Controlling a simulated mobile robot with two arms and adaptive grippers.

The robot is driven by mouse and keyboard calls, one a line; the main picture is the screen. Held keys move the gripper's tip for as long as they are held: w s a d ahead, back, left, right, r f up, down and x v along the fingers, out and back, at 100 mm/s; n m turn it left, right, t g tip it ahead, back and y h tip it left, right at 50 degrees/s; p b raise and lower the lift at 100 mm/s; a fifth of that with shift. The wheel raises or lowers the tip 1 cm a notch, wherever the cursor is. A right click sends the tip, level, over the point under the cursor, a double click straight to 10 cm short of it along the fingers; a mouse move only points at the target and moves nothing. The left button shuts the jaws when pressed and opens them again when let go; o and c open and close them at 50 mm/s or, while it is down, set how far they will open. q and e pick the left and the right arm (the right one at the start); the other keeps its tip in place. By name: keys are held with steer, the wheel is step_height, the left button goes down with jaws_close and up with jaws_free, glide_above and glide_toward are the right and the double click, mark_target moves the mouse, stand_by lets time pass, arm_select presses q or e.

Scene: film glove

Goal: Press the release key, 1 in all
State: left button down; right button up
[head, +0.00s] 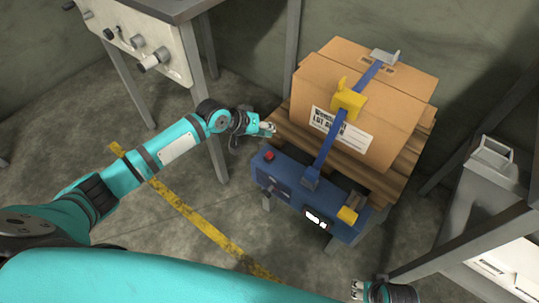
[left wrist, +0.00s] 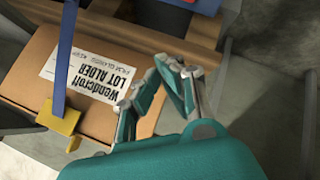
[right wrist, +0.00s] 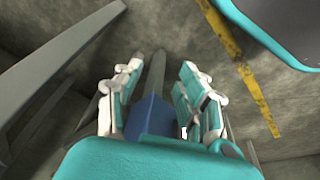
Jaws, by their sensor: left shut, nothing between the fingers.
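A blue unit (head: 290,187) stands in front of the pallet, with a red button (head: 269,155) at its left end and a yellow key-like part (head: 347,215) at its right. A yellow buckle (head: 347,100) sits on the blue strap; it also shows in the left wrist view (left wrist: 58,118). I cannot tell which part is the release key. My left gripper (head: 268,129) is shut and empty, near the pallet's left corner, above and behind the red button. My right gripper (head: 357,290) is open and empty at the bottom of the head view; its spread fingers show in the right wrist view (right wrist: 160,66).
A cardboard box (head: 392,125) with a white label is strapped onto a wooden pallet (head: 412,165). A bench with knobs (head: 150,40) stands at upper left, and a grey metal stand (head: 490,190) at right. A yellow stripe (head: 185,210) crosses the clear floor.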

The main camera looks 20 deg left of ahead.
mark_target(268, 153)
arm_select(q)
step_height(268, 153, down, 3)
steer(key=b, duration=0.3)
steer(key=shift+f+b, duration=0.2)
steer(key=shift+b, duration=0.2)
arm_select(e)
steer(key=w+v, duration=0.2)
steer(key=v, duration=1)
arm_select(q)
step_height(268, 153, down, 2)
steer(key=b, duration=0.2)
steer(key=shift+f+b, duration=0.15)
steer(key=shift+b, duration=0.2)
steer(key=shift+f+b, duration=0.3)
steer(key=shift+f, duration=0.75)
arm_select(e)
steer(key=w+a+r+t+y, duration=0.1)
steer(key=w+a+r+t, duration=0.1)
steer(key=w+t, duration=0.4)
steer(key=shift+w+a, duration=0.4)
steer(key=shift+w, duration=0.95)
arm_select(q)
steer(key=shift+f, duration=0.1)
arm_select(e)
steer(key=shift+r, duration=0.1)
